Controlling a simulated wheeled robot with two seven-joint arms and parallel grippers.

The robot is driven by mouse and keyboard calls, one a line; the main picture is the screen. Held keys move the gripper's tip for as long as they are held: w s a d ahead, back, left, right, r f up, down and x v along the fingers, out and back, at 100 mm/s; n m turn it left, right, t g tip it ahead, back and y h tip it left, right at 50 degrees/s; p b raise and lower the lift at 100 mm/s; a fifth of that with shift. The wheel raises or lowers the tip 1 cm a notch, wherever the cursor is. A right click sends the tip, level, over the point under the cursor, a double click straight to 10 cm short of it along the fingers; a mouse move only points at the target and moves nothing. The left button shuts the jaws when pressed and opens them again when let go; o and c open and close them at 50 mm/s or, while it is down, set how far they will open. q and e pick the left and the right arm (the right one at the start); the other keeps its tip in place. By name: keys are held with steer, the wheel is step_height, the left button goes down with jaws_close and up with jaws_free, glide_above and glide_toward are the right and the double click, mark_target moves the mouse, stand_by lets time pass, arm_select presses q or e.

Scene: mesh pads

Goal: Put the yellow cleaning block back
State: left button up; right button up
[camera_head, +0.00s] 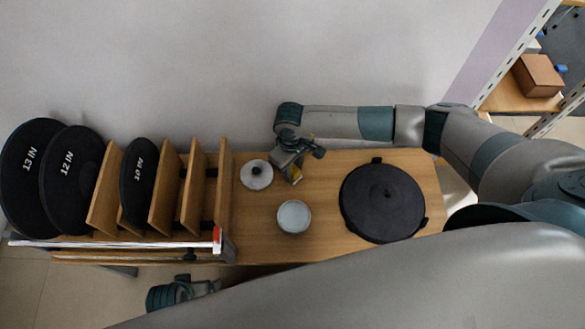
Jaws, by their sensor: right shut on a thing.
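My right gripper (295,178) is over the wooden table, between the small round lidded item and the black round pad. It is shut on the yellow cleaning block (297,173). Only a small yellow patch of the block shows at the fingertips; the gripper hides the rest. I cannot tell whether the block touches the table. My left gripper (213,286) is low in the picture, in front of the table's front edge. Its fingers are too small and dark to tell open from shut.
A light round dish (294,217) stands just in front of my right gripper. A grey disc with a dark knob (256,174) is to its left. A black round pad (383,202) lies to the right. A wooden rack (223,190) at left holds black discs marked with sizes.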

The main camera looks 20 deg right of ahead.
mark_target(292, 168)
steer(key=o, duration=0.9)
step_height(292, 168, up, 12)
steer(key=shift+w+a+r, duration=0.1)
steer(key=shift+w, duration=0.05)
stand_by(0.7)
